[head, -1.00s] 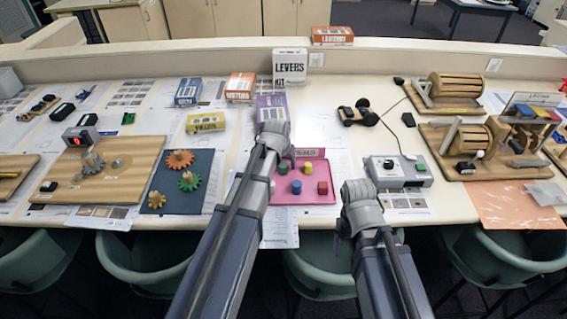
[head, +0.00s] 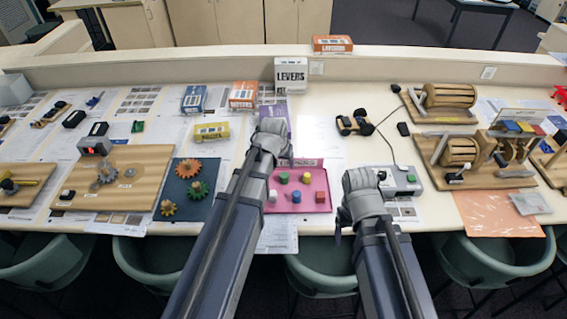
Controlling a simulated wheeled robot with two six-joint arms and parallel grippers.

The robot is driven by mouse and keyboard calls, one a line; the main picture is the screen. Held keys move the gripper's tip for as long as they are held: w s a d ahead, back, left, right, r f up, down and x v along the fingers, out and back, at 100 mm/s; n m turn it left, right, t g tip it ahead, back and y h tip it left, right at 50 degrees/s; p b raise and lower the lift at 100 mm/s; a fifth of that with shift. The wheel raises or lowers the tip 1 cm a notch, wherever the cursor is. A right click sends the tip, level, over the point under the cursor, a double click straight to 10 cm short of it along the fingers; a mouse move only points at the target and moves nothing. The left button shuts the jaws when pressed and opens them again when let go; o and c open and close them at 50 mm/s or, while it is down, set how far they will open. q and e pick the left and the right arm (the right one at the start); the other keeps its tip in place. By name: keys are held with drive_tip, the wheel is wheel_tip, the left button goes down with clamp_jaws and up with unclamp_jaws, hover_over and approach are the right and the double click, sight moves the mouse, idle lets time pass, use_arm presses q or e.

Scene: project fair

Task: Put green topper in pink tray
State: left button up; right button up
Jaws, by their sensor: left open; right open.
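The pink tray (head: 309,206) lies flat near the front edge of the table, between my two arms. Several small coloured pieces stand in it: a green piece (head: 284,178) at the back left, plus yellow, white, blue and red ones. Another small green piece (head: 138,126) lies on the papers at the far left; I cannot tell which green one is the topper. My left gripper (head: 272,132) is open above the table just behind the tray's left side. My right gripper (head: 358,184) is open, right of the tray and in front of a grey device. Neither visibly holds anything; the fingertips are mostly hidden.
The grey device (head: 404,181) stands right of the tray. A dark mat (head: 182,194) with gears lies to the left. A yellow box (head: 212,132), a blue box (head: 194,98) and a white LEVERS box (head: 290,75) stand behind. Chairs (head: 318,275) are below the front edge.

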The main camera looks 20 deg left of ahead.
use_arm(q)
drive_tip(key=s+d+m+g, duration=0.2)
drive_tip(key=s+d, duration=0.4)
drive_tip(key=s, duration=0.4)
drive_tip(key=s+d+f+m+g+y, duration=0.1)
drive_tip(key=s+d+m+g, duration=0.1)
drive_tip(key=s+d, duration=0.5)
drive_tip(key=s, duration=0.3)
drive_tip(key=shift+f+g, duration=0.3)
drive_tip(key=shift+g, duration=0.1)
